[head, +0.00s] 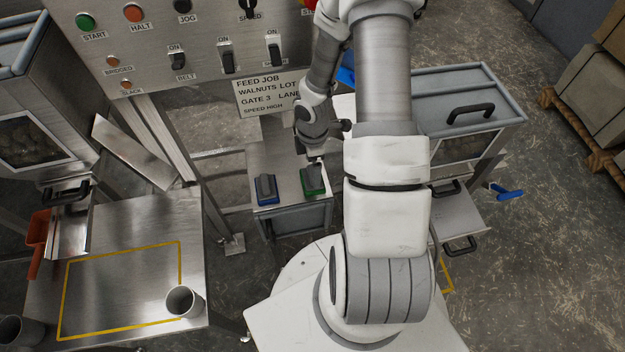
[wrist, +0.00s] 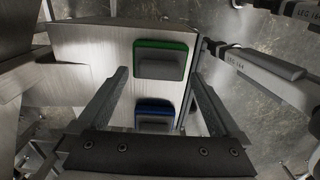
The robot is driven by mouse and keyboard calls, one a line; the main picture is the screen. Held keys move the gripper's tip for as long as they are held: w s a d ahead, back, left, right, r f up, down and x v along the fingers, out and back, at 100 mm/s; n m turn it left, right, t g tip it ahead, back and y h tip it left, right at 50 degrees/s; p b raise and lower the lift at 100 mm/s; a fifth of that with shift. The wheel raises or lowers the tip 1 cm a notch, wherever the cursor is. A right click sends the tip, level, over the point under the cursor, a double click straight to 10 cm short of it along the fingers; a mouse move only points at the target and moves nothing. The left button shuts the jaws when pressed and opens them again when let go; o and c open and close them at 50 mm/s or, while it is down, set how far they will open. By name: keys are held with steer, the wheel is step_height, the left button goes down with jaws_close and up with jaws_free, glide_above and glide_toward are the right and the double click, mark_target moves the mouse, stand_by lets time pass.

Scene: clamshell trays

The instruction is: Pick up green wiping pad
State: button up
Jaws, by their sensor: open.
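The green wiping pad (head: 313,180) lies at the right side of a small metal stand's top, with a grey grip on it. In the wrist view the green pad (wrist: 161,60) is beyond my fingertips, roughly centred between their lines. A blue pad (head: 266,189) of like shape lies to its left; in the wrist view the blue pad (wrist: 155,115) is nearer, between my fingers. My gripper (wrist: 160,82) is open and empty. In the head view my gripper (head: 315,160) is just above the green pad, and its fingers are partly hidden.
The small stand (head: 270,160) has bare metal behind the pads. A control panel (head: 180,45) with a feed job sign (head: 268,93) stands behind. A steel table (head: 120,225) with a cup (head: 184,302) is left. A cabinet (head: 460,90) with handles is right.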

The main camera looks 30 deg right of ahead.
step_height(320, 180, down, 2)
steer(key=shift+r, duration=0.1)
steer(key=c, duration=1.5)
steer(key=shift+o, duration=0.2)
step_height(320, 180, up, 10)
steer(key=p, duration=0.3)
steer(key=shift+s, duration=0.1)
